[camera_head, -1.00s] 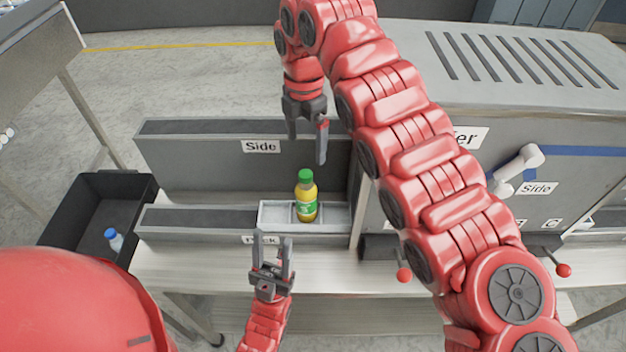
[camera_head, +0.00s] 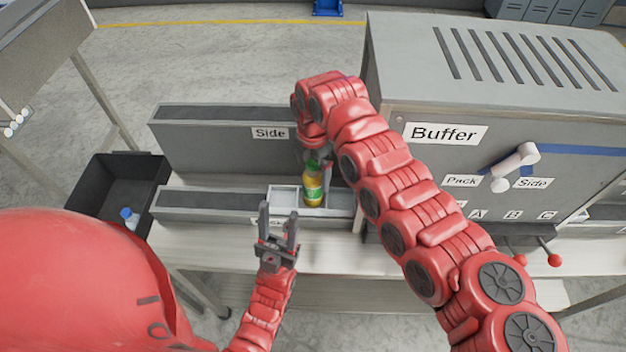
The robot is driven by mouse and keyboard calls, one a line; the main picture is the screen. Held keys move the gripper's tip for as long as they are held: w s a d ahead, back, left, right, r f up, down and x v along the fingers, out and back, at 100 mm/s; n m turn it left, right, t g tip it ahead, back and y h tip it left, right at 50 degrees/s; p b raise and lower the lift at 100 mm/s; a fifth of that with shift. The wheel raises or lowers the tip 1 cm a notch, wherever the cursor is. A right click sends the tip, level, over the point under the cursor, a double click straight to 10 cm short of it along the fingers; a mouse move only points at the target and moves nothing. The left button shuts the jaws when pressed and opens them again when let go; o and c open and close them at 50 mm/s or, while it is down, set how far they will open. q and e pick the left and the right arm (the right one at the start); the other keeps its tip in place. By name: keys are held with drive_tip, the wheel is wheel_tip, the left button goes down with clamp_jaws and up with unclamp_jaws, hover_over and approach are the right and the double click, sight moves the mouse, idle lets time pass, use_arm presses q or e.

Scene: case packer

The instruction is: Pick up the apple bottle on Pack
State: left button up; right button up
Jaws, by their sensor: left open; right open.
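The apple bottle (camera_head: 312,190), yellow with a green cap and green label, stands upright in a compartment of the white tray (camera_head: 285,196) on the Pack lane (camera_head: 205,205). My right gripper (camera_head: 316,172) is open, pointing down from above at the bottle's cap, with its fingers around or beside the upper part of the bottle. The arm partly hides these fingers, and I cannot tell whether they touch it. My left gripper (camera_head: 279,228) is open and empty in front of the tray, fingers pointing away from me, partly covering the Pack label.
A grey Side lane (camera_head: 215,145) runs behind the Pack lane. The Buffer machine (camera_head: 480,100) stands to the right with a white lever (camera_head: 515,165) and red-knobbed levers (camera_head: 554,260). A black bin (camera_head: 125,180) at the left holds a blue-capped bottle (camera_head: 129,217).

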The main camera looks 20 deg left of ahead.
wheel_tip(320, 180, down, 4)
drive_tip(key=shift+s+r+p, duration=0.1)
drive_tip(key=shift+r+p, duration=0.1)
drive_tip(key=shift+p, duration=0.4)
clamp_jaws()
